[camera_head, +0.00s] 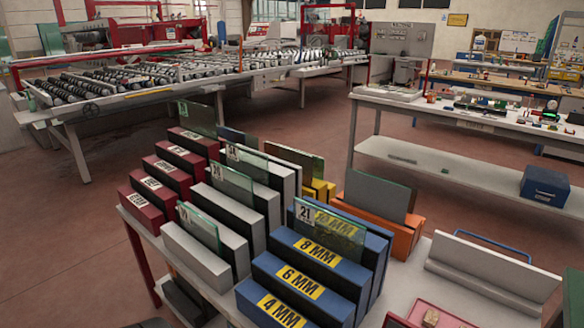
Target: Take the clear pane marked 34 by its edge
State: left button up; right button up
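Several glass panes stand upright in slotted block racks on the near table. Clear panes with small white number tags stand in the light grey rack: a front pane (200,229), a middle pane (232,186) and a rear pane (248,163). Their tags are too small to read surely, so I cannot tell which one is marked 34. A pane tagged 21 (330,230) stands in the blue rack (302,270). Neither of my grippers is in view.
An orange rack (401,237) holds a dark grey pane (379,196). A yellow rack (322,190) stands behind the grey one. A white angled rest (490,270) and a pink tray (438,314) lie to the right. A roller machine (140,80) and a workbench (470,118) stand beyond open floor.

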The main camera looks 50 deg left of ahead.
aim_at(254, 165)
jog(key=k+j+z, duration=0.1)
jog(key=j+z, duration=0.15)
jog(key=j, duration=0.2)
jog(key=k+j+z, duration=0.1)
jog(key=j+z, duration=0.15)
jog(key=j, duration=0.2)
jog(key=k+j+z, duration=0.25)
jog(key=j, duration=0.15)
jog(key=k+j+z, duration=0.1)
jog(key=j+z, duration=0.2)
jog(key=j, duration=0.1)
